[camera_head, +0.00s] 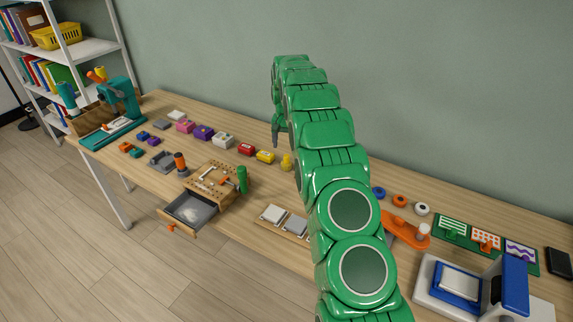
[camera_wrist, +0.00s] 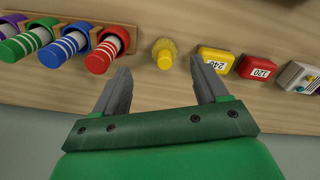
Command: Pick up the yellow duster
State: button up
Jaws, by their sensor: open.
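The yellow duster (camera_head: 286,161) stands on the wooden table, just left of my green arm in the head view. In the wrist view the duster (camera_wrist: 164,54) is seen from above as a round yellow head with a fringed edge. My gripper (camera_wrist: 160,75) is open and empty, and its two grey fingers point toward the duster. The duster lies beyond the fingertips, between their lines, and is not touched. In the head view my gripper (camera_head: 276,136) is partly hidden by the arm, above the table near the duster.
A yellow block (camera_wrist: 215,60) marked 240 and a red block (camera_wrist: 255,67) marked 120 are close right of the duster in the wrist view. A wooden rack (camera_wrist: 110,34) with several striped cylinders is to its left. A green wall (camera_head: 420,90) stands behind the table.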

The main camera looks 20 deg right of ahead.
send_over(287, 161)
jog(key=w, duration=0.1)
notch_tip(287, 161, down, 4)
jog(key=shift+w+d+f, duration=0.1)
jog(key=shift+w, duration=0.05)
jog(key=shift+f, duration=3.75)
jog(key=c, duration=1.1)
